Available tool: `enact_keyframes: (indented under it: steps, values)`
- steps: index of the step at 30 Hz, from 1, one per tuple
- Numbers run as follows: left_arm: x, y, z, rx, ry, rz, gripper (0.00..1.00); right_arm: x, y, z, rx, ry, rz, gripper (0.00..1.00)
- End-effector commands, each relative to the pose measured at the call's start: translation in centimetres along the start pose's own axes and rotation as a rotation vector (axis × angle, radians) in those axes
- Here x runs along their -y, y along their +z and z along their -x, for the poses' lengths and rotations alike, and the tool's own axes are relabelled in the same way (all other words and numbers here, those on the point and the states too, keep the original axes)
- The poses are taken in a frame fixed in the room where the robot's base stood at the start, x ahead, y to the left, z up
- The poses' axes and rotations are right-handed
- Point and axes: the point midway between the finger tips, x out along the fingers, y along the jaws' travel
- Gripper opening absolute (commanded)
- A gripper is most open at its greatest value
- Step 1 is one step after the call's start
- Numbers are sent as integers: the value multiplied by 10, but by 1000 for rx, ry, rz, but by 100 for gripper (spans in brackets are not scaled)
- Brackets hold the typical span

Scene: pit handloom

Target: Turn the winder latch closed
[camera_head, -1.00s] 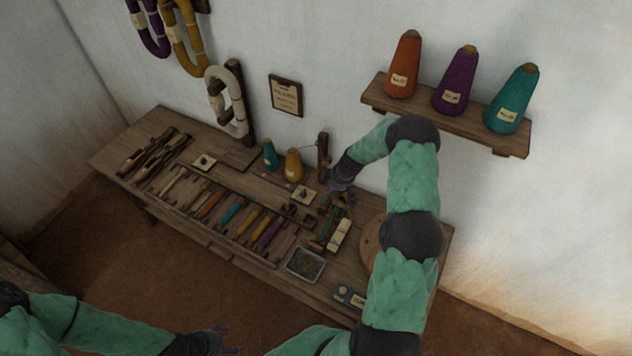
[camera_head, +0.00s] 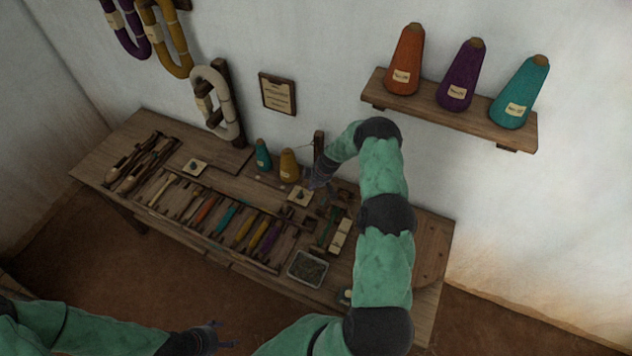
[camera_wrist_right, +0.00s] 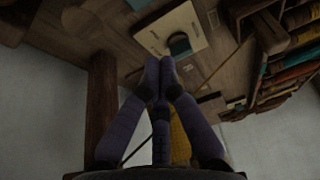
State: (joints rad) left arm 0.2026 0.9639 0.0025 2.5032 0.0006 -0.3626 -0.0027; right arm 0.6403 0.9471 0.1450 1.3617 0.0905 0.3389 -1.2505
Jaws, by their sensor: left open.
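A cream plate with a small dark piece on it (camera_head: 300,196) lies on the bench beside the winder's wooden post (camera_head: 318,144). In the right wrist view the cream plate (camera_wrist_right: 152,37) carries a teal piece (camera_wrist_right: 180,46), which may be the latch; I cannot tell its turn. My right gripper (camera_head: 314,186) is over the bench just by the plate. Its fingers (camera_wrist_right: 162,64) are drawn together, with their tips near the teal piece; contact is unclear. My left gripper (camera_head: 222,337) is open and empty, low in front of the bench.
Teal (camera_head: 262,155) and mustard (camera_head: 289,166) cones stand behind the plate. A rack of coloured shuttles or bobbins (camera_head: 222,217) lies to the left. A grey tray (camera_head: 308,268) sits at the front edge. A wall shelf (camera_head: 450,110) holds three large cones.

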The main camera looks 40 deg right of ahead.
Motion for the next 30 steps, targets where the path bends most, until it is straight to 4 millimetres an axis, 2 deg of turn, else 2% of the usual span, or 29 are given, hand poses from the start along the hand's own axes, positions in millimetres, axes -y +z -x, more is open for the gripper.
enact_keyframes:
  steps: [1, 6, 11, 30]
  values:
    - [1, 0, -2, 0, 0, 0, 67, 0, 0, -10, 0, 0, 0, 0]
    - [0, 0, 0, 0, 0, 0, 67, 0, 24, 2, 0, 1, -2, 0]
    - [0, 0, 0, 0, 0, 0, 67, 0, 35, 6, 0, 1, -1, 0]
    - [1, 0, -2, 0, 0, 0, 67, -4, 38, 6, 0, 9, -21, 0]
